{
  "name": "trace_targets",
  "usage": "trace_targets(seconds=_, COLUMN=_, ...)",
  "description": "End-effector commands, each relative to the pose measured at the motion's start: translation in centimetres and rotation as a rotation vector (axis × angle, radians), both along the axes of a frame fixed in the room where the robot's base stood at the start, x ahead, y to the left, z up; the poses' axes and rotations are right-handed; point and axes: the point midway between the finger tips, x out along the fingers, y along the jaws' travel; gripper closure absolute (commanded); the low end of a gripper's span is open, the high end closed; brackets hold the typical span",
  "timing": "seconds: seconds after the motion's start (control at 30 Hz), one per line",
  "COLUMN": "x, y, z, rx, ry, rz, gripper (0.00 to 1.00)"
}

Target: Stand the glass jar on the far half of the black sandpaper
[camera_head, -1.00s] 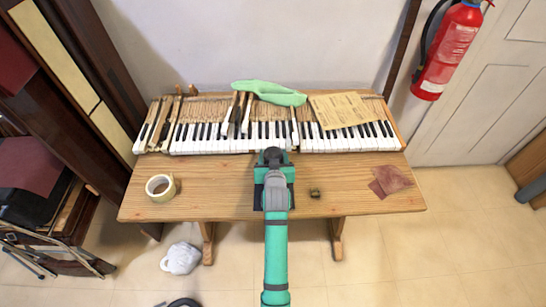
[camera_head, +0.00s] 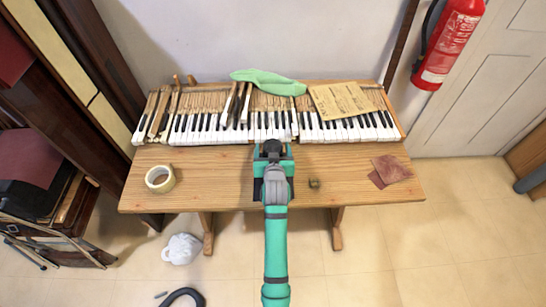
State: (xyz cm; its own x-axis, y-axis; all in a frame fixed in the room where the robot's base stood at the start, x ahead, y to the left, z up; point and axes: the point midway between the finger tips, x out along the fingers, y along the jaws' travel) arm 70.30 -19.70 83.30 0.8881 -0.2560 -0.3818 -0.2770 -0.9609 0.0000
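My gripper (camera_head: 272,152) is at the end of my teal arm, over the middle back of the wooden table (camera_head: 225,180), near the front of the piano keys. I see it from behind, and its fingers are hidden, so I cannot tell whether it is open or holds anything. No clear glass jar shows; a small dark olive object (camera_head: 314,183) stands on the table to the right of my gripper, too small to identify. Two overlapping reddish-brown sheets (camera_head: 392,168), which look like sandpaper, lie at the table's right end. I see no black sheet.
Piano keys (camera_head: 205,130) run along the table's back. A green cloth (camera_head: 268,84) and a yellowed paper (camera_head: 342,102) lie on the key mechanism. A tape roll (camera_head: 160,179) lies at the left. A fire extinguisher (camera_head: 447,45) hangs at the right wall. Bare wood lies between olive object and sheets.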

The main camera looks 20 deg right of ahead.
Motion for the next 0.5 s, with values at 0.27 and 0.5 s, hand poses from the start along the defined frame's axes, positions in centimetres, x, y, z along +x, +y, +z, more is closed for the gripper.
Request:
trace_targets(seconds=0.27, x=-4.9, y=1.4, z=2.0, rx=-0.001, ry=0.000, rz=0.000, gripper=0.26)
trace_targets(seconds=0.5, x=-8.4, y=2.5, z=3.6, rx=-0.001, ry=0.000, rz=0.001, gripper=0.26)
